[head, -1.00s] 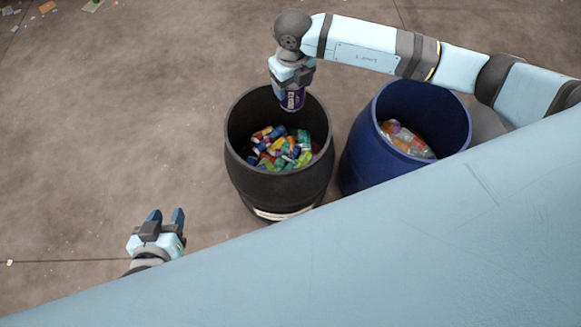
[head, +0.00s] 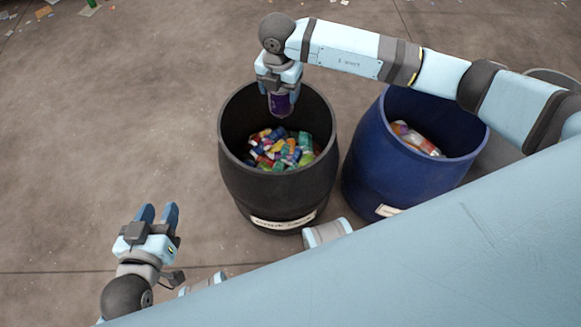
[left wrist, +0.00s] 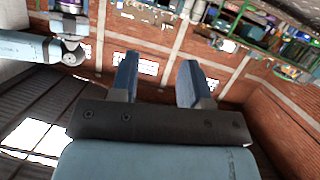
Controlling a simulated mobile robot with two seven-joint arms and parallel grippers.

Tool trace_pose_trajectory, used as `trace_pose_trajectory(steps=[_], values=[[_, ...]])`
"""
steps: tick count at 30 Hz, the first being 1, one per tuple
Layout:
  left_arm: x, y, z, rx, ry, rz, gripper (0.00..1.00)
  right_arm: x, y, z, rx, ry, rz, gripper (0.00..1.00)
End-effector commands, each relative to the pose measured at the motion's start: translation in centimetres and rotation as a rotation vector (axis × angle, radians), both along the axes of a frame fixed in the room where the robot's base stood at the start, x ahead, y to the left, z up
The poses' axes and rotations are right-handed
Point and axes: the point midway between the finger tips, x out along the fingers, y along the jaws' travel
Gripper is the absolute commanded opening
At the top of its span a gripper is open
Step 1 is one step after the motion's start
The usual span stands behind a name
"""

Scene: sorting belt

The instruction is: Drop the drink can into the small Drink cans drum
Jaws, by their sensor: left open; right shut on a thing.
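The drink can (head: 281,104) is purple and hangs upright in my right gripper (head: 278,88), which is shut on it. The can is over the back part of the black drum (head: 270,188), at about the height of its mouth. The black drum has a pale label low on its front, too small to read surely, and holds several colourful cans (head: 280,150). My left gripper (head: 158,212) is open and empty, low at the left, apart from the drums. Its two blue fingers also show in the left wrist view (left wrist: 158,80), with nothing between them.
A blue drum (head: 408,180) with clear and orange bottles (head: 415,138) stands close on the right of the black drum. My own pale blue body covers the lower right. Bare floor lies to the left, with scraps at the far top left.

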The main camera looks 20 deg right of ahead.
Motion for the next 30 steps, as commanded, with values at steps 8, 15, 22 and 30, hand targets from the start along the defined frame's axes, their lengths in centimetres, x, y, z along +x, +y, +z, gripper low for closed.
trace_pose_trajectory(steps=[8, 15, 22, 30], values=[[0.9, -1.3, 2.3, -0.067, -0.118, -0.020, 0.43, 0.0, 0.0, -2.0, -0.001, 0.001, 0.001, 0.46], [1.0, -1.5, 3.1, -0.086, -0.145, -0.024, 0.43, 0.0, 0.0, -2.2, -0.001, 0.001, 0.001, 0.46], [1.0, -1.5, 3.1, -0.086, -0.145, -0.024, 0.43, 0.0, 0.0, -2.2, -0.001, 0.001, 0.001, 0.77], [1.0, -1.5, 3.1, -0.085, -0.144, -0.025, 0.43, 0.0, 0.0, -2.2, -0.001, 0.001, 0.001, 0.98]])
